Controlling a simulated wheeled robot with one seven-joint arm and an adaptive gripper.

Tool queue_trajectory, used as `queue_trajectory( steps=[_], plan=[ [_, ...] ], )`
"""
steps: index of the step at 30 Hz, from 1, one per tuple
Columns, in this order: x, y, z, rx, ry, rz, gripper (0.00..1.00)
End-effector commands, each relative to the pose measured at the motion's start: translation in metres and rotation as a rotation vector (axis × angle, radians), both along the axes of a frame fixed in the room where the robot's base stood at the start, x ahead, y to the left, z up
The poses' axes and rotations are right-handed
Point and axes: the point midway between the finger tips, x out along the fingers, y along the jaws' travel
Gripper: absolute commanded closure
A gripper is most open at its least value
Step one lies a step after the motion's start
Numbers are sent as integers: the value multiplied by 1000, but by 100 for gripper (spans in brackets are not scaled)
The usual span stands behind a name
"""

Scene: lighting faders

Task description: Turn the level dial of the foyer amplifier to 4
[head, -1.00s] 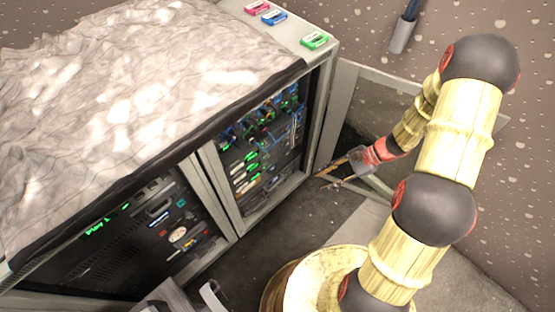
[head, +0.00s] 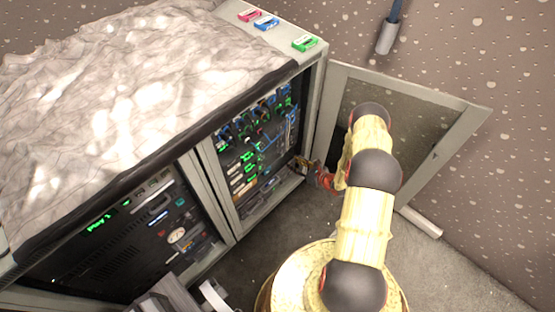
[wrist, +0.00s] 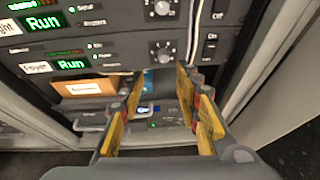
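The foyer amplifier (wrist: 110,64) is a dark rack unit in the wrist view, with a "Foyer" label and a green "Run" display. Its level dial (wrist: 160,51) is a round knob with a scale around it, right of the display; its setting is too small to read. My gripper (wrist: 160,82) is open and empty, its yellow fingers apart below the dial and not touching it. In the head view my gripper (head: 309,167) is at the right edge of the open rack bay, partly hidden by my arm.
A similar amplifier (wrist: 100,25) with its own dial (wrist: 162,9) sits directly above. Below is an opening with an orange-brown box (wrist: 90,87). White cable runs right of the dials.

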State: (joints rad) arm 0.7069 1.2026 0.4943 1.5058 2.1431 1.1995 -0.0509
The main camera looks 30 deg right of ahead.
Motion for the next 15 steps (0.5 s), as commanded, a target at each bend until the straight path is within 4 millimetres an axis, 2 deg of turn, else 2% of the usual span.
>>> queue_trajectory(
  steps=[5,15],
  plan=[
    [11,-2,-2,-3,-14,-19,67],
    [55,13,-22,-3,-13,-16,67]
  ],
)
